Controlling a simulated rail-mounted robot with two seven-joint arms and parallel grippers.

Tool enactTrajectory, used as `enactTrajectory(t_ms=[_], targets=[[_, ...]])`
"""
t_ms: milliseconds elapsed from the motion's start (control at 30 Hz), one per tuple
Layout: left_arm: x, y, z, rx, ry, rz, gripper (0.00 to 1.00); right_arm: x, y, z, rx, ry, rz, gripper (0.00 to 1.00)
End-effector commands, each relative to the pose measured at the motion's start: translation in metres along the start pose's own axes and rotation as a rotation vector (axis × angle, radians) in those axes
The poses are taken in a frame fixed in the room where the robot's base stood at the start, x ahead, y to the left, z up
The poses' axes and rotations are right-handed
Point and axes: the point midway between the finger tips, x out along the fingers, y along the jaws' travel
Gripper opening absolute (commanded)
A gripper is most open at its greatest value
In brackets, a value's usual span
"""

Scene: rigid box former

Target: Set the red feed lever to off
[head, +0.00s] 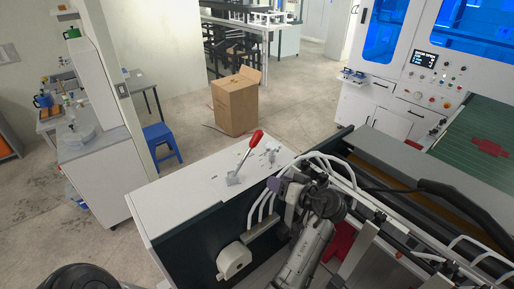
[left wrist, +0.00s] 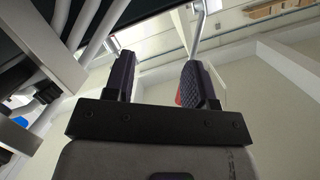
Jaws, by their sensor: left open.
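The feed lever (head: 246,153) stands on the pale top panel of the machine in the head view. It has a red knob and a thin metal stem that leans up to the right from a grey bracket. My left gripper (head: 277,185) is open, right of the lever base and apart from it, low by the panel's edge. In the left wrist view its two dark fingers (left wrist: 158,78) stand apart with nothing between them. A sliver of red (left wrist: 179,97) shows behind the right finger, and a metal rod (left wrist: 197,32) rises above it. My right gripper is not in view.
White hoses (head: 262,205) curve close beside my left gripper. Small fittings (head: 271,155) sit on the panel right of the lever. A cardboard box (head: 236,103) stands on the floor behind, and a blue stool (head: 162,141) stands left of it. The panel's left part is clear.

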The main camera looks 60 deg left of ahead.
Motion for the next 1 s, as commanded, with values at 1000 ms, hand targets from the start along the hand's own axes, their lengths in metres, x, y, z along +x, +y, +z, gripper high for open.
enactTrajectory(t_ms=[1000], targets=[[0.019, -0.053, -0.112, -0.157, 0.094, -0.320, 0.51, -0.006, -0.002, 0.001, 0.007, -0.006, -0.007, 0.43]])
